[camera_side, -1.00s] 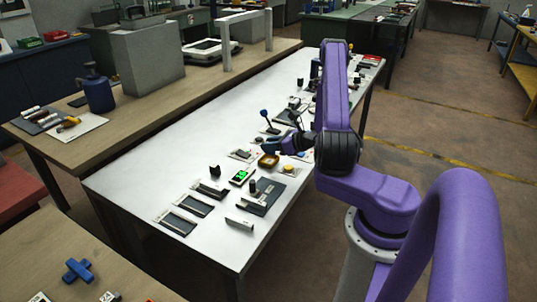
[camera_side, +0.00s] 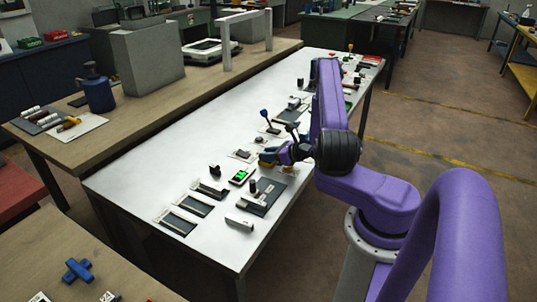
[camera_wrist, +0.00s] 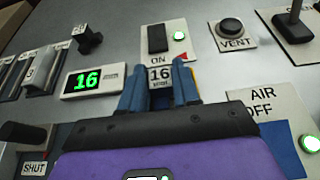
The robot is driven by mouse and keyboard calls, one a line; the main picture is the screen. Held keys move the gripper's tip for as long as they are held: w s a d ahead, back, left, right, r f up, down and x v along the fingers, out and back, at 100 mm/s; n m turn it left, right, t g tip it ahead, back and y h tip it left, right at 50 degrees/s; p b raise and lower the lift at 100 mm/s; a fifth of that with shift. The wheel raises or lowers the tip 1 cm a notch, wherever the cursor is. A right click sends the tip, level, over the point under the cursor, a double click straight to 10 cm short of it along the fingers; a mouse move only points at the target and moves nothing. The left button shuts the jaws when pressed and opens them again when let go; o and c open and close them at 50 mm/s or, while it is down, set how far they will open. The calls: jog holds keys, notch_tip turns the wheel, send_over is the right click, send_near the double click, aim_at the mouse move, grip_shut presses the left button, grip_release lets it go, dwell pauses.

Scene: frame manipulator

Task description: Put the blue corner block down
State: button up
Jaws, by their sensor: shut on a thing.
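My gripper (camera_side: 272,157) is low over the table's middle in the side view, at the place of a small orange-brown tray. In the wrist view its two blue fingers (camera_wrist: 160,92) point away from me and are close together. They are shut on the blue corner block (camera_wrist: 161,102), of which only a dark blue patch shows between them. The fingers hide most of the block. A label reading 16 shows just past the fingertips. I cannot tell whether the block touches the surface under it.
A green display reading 16 (camera_wrist: 86,81) stands left of the fingers. An ON switch (camera_wrist: 158,38), a VENT button (camera_wrist: 231,29) and a lever (camera_wrist: 293,20) stand beyond. An AIR OFF plate (camera_wrist: 262,105) is at the right. The left part of the white table (camera_side: 150,165) is clear.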

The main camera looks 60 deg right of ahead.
jog(key=shift+f, duration=0.25)
